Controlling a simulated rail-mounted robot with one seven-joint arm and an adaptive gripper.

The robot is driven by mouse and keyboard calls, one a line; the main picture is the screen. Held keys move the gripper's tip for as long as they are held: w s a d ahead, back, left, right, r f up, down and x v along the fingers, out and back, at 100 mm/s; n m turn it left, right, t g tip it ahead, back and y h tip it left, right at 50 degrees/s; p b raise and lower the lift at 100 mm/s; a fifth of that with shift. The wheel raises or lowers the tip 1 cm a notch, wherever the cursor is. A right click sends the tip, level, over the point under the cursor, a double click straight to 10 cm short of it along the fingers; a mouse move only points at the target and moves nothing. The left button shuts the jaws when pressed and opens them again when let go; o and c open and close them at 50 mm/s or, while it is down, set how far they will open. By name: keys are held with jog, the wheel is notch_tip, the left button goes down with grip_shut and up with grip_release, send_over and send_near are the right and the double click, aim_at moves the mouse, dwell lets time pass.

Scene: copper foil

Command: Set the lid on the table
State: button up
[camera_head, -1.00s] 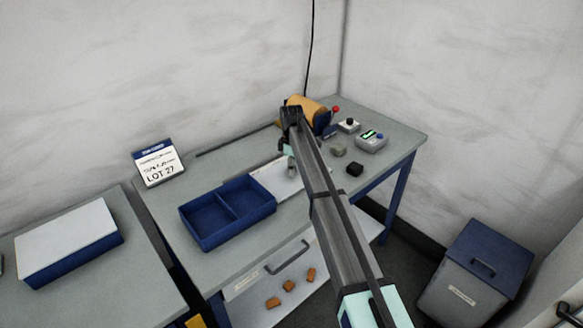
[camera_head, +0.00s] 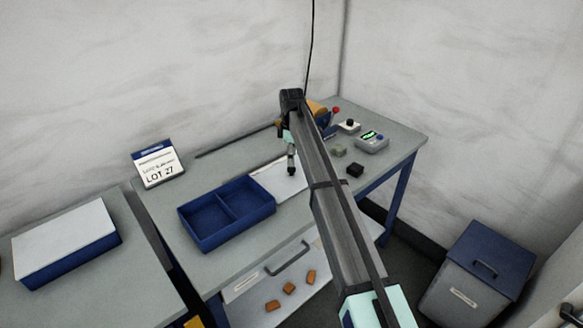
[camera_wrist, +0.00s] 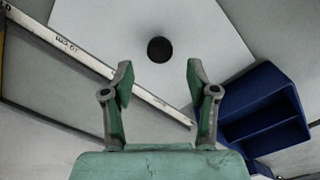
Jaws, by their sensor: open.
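The lid, a flat white plate with a round black knob, lies on the grey table (camera_head: 175,250). In the head view the lid (camera_head: 268,180) is just right of the blue tray, partly hidden by my gripper. In the wrist view the lid (camera_wrist: 100,30) fills the upper middle, its knob (camera_wrist: 158,50) beyond and between my fingertips. My gripper (camera_wrist: 159,72) is open and empty, with its fingers spread. In the head view my gripper (camera_head: 291,170) hangs above the lid, apart from the knob.
The two-compartment blue tray (camera_head: 184,222) stands left of the lid, also at right in the wrist view (camera_wrist: 262,100). A lot sign (camera_head: 158,163), small dark block (camera_head: 355,170) and meter (camera_head: 371,142) are on the table.

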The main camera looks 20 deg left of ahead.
aim_at(292, 168)
notch_tip(292, 168, up, 6)
jog(key=shift+r+b, duration=0.15)
jog(key=shift+b, duration=0.3)
